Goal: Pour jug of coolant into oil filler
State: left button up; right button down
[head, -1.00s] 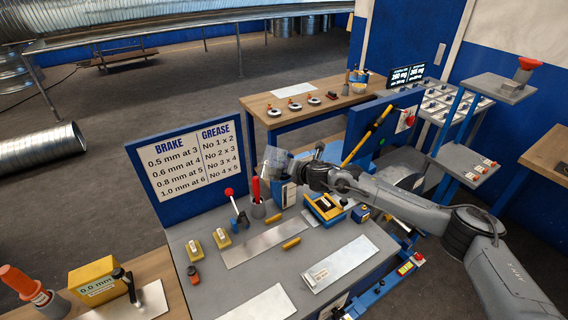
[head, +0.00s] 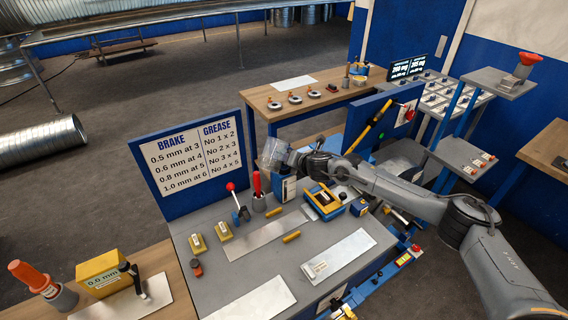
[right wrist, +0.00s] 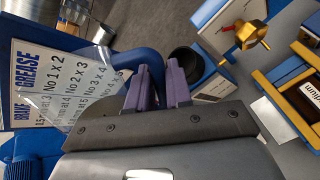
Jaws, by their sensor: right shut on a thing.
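A clear jug (head: 272,153) is at the end of my right gripper (head: 295,160) in the head view, raised above the back of the grey bench. In the right wrist view the purple fingers (right wrist: 158,88) are closed around a blue curved part (right wrist: 142,58), apparently the jug's handle. The clear wall (right wrist: 100,35) spreads to the left there. The jug looks tilted; I cannot make out its contents. A blue unit with a white label (head: 285,188) stands below the gripper. A brass fitting (right wrist: 250,36) shows in the right wrist view. I cannot tell for certain which part is the oil filler. My left gripper is not in view.
A blue sign board (head: 195,160) stands close to the jug's left. A cup with a red-handled tool (head: 258,200), yellow blocks (head: 224,232) and metal sheets (head: 338,255) occupy the grey bench (head: 215,275). A wooden table (head: 310,100) stands behind.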

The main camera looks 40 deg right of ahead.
jog(key=shift+s, duration=0.1)
jog(key=shift+a+p, duration=0.1)
jog(key=shift+p, duration=0.25)
jog(key=shift+a, duration=0.1)
jog(key=shift+a+f+m+g+y+p, duration=0.15)
jog(key=shift+m+g+y+p, duration=0.25)
jog(key=shift+p, duration=0.25)
jog(key=shift+s+a+f+y+p, duration=0.1)
jog(key=shift+s+y+p, duration=0.05)
jog(key=shift+y+p, duration=0.2)
dwell(0.4)
jog(key=shift+a+m+g, duration=0.1)
jog(key=shift+m+g, duration=0.2)
jog(key=shift+p, duration=0.3)
jog(key=shift+a+f+y, duration=0.1)
jog(key=shift+y, duration=0.15)
